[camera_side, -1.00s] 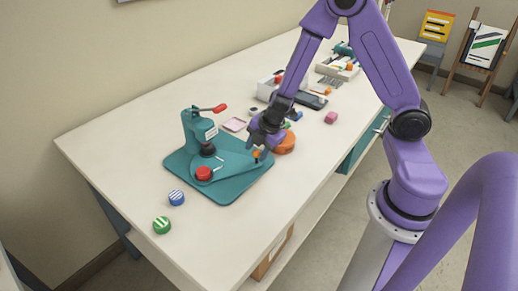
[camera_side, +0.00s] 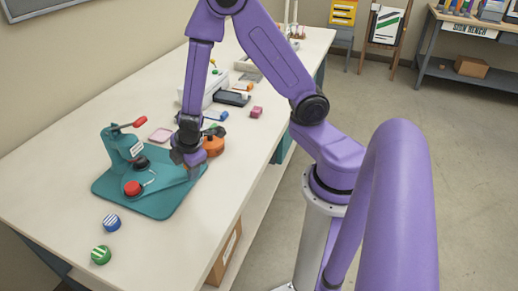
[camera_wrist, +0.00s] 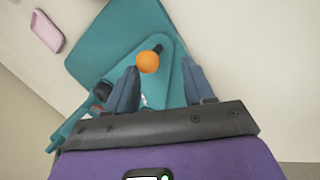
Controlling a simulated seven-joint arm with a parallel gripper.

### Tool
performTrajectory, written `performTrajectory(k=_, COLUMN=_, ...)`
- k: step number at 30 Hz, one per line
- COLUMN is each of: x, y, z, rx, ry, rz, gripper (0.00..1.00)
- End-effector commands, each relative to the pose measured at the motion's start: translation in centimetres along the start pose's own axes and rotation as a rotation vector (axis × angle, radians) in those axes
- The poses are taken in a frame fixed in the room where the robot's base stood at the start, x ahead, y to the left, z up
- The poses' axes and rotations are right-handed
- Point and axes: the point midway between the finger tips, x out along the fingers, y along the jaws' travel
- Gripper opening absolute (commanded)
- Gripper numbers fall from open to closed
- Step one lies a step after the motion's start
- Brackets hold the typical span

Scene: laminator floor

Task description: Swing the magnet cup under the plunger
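The teal press (camera_side: 118,147) stands on a teal base plate (camera_side: 160,209). Its dark plunger (camera_side: 142,163) is under the press head. A red round piece (camera_side: 132,188) sits at the left end of the teal swing plate (camera_side: 165,180), in front of the plunger; I cannot make out the magnet cup itself. My gripper (camera_side: 187,166) points down over the plate's right end. In the wrist view my gripper (camera_wrist: 160,66) is open, its fingers either side of an orange knob (camera_wrist: 147,62), closer to the left finger. The side view hides the knob.
A red-handled lever (camera_side: 134,123) juts from the press top. An orange round thing (camera_side: 213,146) is close behind my gripper. A pink pad (camera_side: 160,135) lies behind the press. Blue (camera_side: 111,222) and green (camera_side: 101,255) striped buttons lie in front. The table's right front is clear.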

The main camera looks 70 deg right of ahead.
Motion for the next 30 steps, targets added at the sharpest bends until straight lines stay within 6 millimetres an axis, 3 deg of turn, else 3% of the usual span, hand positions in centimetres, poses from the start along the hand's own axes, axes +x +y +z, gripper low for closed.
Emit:
performTrajectory(k=15, x=-0.6, y=-1.7, z=-3.5, rx=0.367, ry=-0.139, rz=-0.001, gripper=0.52)
performTrajectory(k=30, x=-0.6, y=-1.8, z=-7.8, rx=0.785, ry=-0.297, rz=-0.001, gripper=0.52)
